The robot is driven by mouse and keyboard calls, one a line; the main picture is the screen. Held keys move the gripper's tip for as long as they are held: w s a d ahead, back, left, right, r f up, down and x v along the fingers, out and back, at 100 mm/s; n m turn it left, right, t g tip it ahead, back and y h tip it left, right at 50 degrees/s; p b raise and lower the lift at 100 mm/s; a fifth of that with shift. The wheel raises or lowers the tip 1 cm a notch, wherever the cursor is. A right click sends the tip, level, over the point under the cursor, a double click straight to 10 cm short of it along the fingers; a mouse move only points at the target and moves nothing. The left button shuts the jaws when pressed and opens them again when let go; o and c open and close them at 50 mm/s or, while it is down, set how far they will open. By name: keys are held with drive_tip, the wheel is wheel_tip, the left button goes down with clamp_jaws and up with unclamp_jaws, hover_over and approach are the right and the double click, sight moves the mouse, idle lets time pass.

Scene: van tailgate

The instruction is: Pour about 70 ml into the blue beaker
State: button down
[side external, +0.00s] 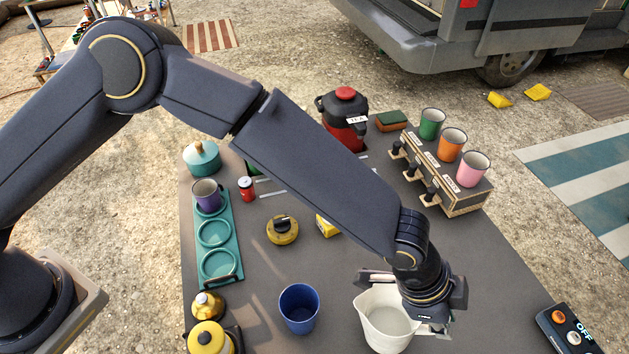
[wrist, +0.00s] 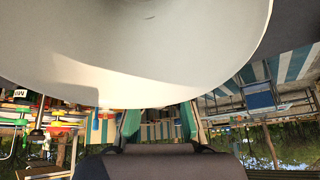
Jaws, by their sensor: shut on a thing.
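The blue beaker (side external: 299,312) stands upright on the dark table near the front in the side view. No liquid can be made out inside it. A white jug (side external: 378,333) is just to its right, apart from it, with its opening showing a pale inside. My gripper (side external: 438,327) is at the jug's right side, shut on it; the fingertips are partly hidden by the wrist and jug. In the wrist view the jug (wrist: 150,55) fills the top as a large pale curved wall. I cannot tell its liquid level or whether its base touches the table.
A teal rack (side external: 217,232) with a purple cup stands left. A yellow-topped pot (side external: 208,338) is at front left, a round yellow timer-like object (side external: 282,230) behind the beaker. A wooden stand with cups (side external: 450,180) is back right, a switch box (side external: 568,330) front right.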

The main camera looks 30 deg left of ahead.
drive_tip(key=a+r+h, duration=0.1)
drive_tip(key=s+a+r+h, duration=0.1)
drive_tip(key=h, duration=0.1)
drive_tip(key=shift+a+r+t, duration=0.25)
drive_tip(key=shift+r+t, duration=0.1)
drive_tip(key=shift+t, duration=0.05)
drive_tip(key=s+a+r+t+h, duration=0.1)
drive_tip(key=a+r+h, duration=0.3)
drive_tip(key=shift+a+r, duration=0.15)
drive_tip(key=shift+r, duration=0.05)
drive_tip(key=shift+s+a+r, duration=0.1)
drive_tip(key=shift+a+r, duration=0.1)
drive_tip(key=shift+r, duration=0.05)
drive_tip(key=a+r+h, duration=0.2)
drive_tip(key=h, duration=0.1)
drive_tip(key=shift+s+a+r+t+b, duration=0.1)
drive_tip(key=shift+s+r+t+b, duration=0.2)
drive_tip(key=shift+s+t, duration=0.1)
idle(0.7)
drive_tip(key=shift+a, duration=0.3)
drive_tip(key=shift+s+a+r+t+h+b, duration=0.3)
drive_tip(key=shift+a+r+h+b, duration=0.1)
drive_tip(key=shift+a, duration=0.1)
idle(1.3)
